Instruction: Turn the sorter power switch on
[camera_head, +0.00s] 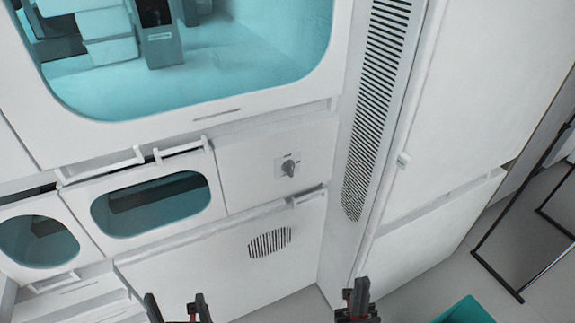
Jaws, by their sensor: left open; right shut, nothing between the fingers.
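The sorter power switch (288,168) is a small grey rotary knob on a light plate, set in a white panel (247,170) right of the lower windows. My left gripper (178,310) is at the bottom edge, open and empty, below and left of the switch. My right gripper (356,297) is at the bottom, shut and empty, below and right of the switch. Both are apart from the switch. The knob's on or off marking is too small to read.
A large teal-lit window (215,75) is above, with smaller windows (150,205) below it. A handle (310,196) juts out under the switch panel. A vented column (378,90) and white cabinet doors (475,100) stand right. A teal bin (466,311) and black frame (497,282) are lower right.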

